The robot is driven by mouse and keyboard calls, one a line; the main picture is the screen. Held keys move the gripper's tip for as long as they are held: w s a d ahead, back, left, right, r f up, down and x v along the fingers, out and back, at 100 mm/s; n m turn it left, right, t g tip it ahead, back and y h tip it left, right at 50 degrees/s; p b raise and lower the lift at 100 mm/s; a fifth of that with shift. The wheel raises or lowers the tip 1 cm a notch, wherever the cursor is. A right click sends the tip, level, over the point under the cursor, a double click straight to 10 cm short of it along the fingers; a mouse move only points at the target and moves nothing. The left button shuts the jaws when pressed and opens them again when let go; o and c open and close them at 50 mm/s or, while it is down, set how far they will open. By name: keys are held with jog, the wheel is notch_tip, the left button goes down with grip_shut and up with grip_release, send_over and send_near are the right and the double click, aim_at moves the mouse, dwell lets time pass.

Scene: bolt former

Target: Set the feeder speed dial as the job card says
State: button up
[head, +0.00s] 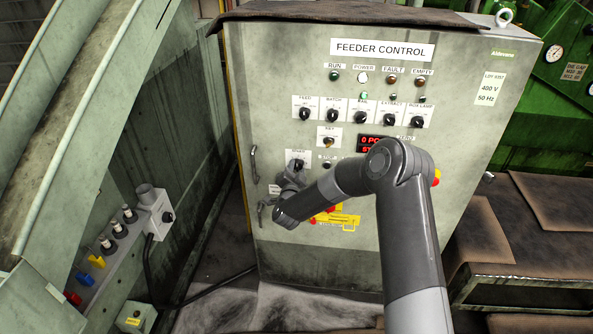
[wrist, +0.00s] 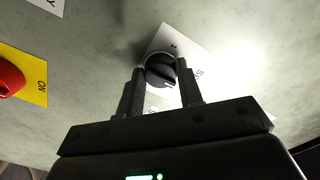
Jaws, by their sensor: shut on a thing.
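The feeder speed dial (head: 298,164) is a black knob on a white plate, at the lower left of the grey feeder control cabinet (head: 455,125). In the wrist view the black knob (wrist: 159,69) has a pale pointer line, and its plate is tilted in the picture with a "1" by the knob. My gripper (wrist: 162,72) has one finger on each side of this knob and is shut on it. In the head view my gripper (head: 293,181) reaches the plate from below, and the wrist hides part of it. I make out no job card.
Several selector knobs (head: 361,118) form a row above the dial, with a key switch (head: 328,142) and a red-lit display (head: 370,144) below them. A red switch (wrist: 8,77) on a yellow "ON" plate is near the gripper. A door handle (head: 254,163) is at left.

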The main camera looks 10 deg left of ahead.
dwell(0.4)
jog(key=o, duration=1)
jog(key=s, duration=1.1)
jog(key=shift+w, duration=0.1)
